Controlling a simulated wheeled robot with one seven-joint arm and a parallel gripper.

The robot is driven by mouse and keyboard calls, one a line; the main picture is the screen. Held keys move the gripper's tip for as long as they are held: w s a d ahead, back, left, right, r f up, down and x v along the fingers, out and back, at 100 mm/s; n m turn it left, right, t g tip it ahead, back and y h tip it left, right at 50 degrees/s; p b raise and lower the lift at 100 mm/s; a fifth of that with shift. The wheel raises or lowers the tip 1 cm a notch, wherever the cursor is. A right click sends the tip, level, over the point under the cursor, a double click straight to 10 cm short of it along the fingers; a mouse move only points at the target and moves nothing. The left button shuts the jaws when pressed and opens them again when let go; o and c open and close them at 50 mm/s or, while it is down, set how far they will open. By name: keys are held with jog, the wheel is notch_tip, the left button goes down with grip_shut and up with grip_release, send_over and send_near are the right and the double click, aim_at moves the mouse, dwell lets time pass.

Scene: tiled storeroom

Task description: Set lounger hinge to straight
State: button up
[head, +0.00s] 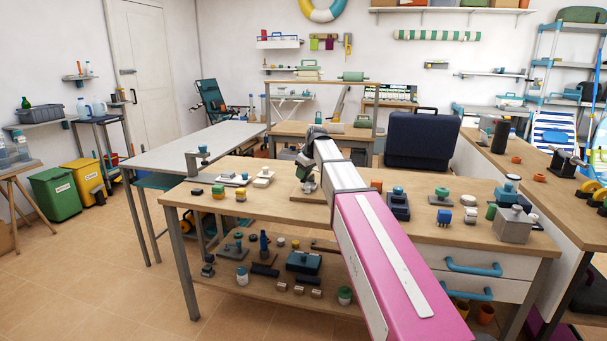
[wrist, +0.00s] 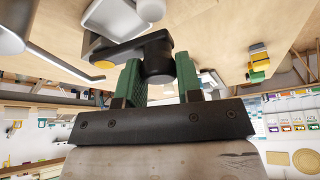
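My gripper (head: 308,178) is down at the far part of the wooden workbench (head: 345,212) in the head view, and my arm hides part of what is there. In the wrist view its two green fingers (wrist: 160,78) stand on either side of the round end of a dark lever (wrist: 158,62), which fills the gap between them. The lever runs left to a yellow round part (wrist: 103,47). I take this lever to be part of the lounger hinge; its full shape and angle cannot be told. A small grey and brown base (head: 304,195) shows under the gripper.
A white block (head: 263,179) stands left of my gripper. Several small fixtures, including a dark blue one (head: 398,203) and a grey box (head: 513,226), stand to the right. A pale table (head: 195,146) stands to the left.

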grip_shut()
jog(key=shift+a, duration=0.1)
jog(key=m, duration=0.1)
jog(key=w+a+m, duration=0.1)
jog(key=m+h, duration=0.1)
jog(key=shift+w+a+m+t, duration=0.2)
jog(key=shift+a+m+t, duration=0.1)
jog(key=shift+t, duration=0.1)
jog(key=w+m, duration=0.1)
jog(key=a+m+h, duration=0.1)
jog(key=m, duration=0.1)
jog(key=shift+w+m+t, duration=0.3)
jog(key=shift+w, duration=0.1)
jog(key=m, duration=0.1)
jog(key=w+m+h, duration=0.1)
jog(key=m, duration=0.1)
jog(key=w+m+h, duration=0.1)
jog(key=shift+w+a, duration=0.25)
jog(key=shift+w+d+m+h, duration=0.1)
jog(key=shift+w+m+h, duration=0.3)
jog(key=shift+m, duration=0.55)
jog(key=shift+w+d+m+h, duration=0.15)
jog(key=shift+w+m, duration=0.3)
jog(key=shift+m, duration=0.5)
